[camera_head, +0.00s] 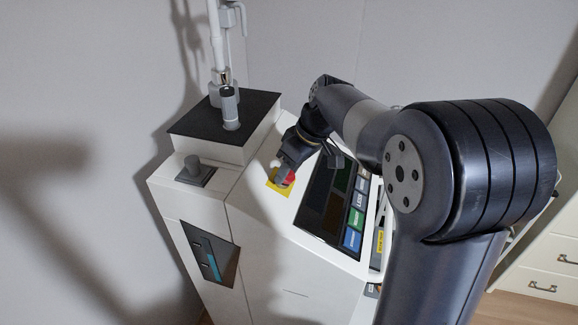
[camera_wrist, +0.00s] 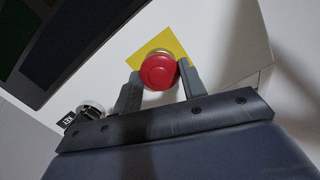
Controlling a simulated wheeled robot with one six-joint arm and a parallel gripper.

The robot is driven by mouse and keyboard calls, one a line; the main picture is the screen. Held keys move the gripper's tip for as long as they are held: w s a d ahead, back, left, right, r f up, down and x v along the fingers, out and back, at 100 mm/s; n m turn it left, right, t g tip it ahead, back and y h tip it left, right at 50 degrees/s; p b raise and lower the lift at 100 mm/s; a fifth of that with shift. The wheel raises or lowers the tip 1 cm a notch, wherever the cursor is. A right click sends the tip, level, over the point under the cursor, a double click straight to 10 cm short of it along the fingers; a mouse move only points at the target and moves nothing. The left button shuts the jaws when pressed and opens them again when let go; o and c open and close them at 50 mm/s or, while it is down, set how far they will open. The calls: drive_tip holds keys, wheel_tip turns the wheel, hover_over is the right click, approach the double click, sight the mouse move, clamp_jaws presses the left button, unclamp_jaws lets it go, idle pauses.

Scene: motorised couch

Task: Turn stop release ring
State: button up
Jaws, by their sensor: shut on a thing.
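The red stop button (camera_wrist: 158,71) is a round mushroom cap on a yellow square plate (camera_wrist: 201,55) on the white console. A thin paler ring (camera_wrist: 158,51) shows behind the cap's upper edge in the wrist view. My gripper (camera_wrist: 160,80) has one finger on each side of the red cap and is shut on it. In the head view my gripper (camera_head: 284,174) reaches down to the red button (camera_head: 291,179) and covers part of it. The yellow plate (camera_head: 279,188) shows around it.
A dark touch panel with coloured keys (camera_head: 338,199) lies right of the button. A key switch (camera_wrist: 90,112) sits left of my gripper in the wrist view. White drawers (camera_head: 548,262) stand far right.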

drive_tip(key=shift+m+p, duration=0.35)
drive_tip(key=shift+m, duration=0.85)
drive_tip(key=o, duration=1)
drive_tip(key=shift+c, duration=0.2)
drive_tip(key=v, duration=1)
drive_tip(key=shift+d+r+b, duration=0.2)
drive_tip(key=shift+r+b, duration=0.15)
drive_tip(key=shift+b, duration=0.05)
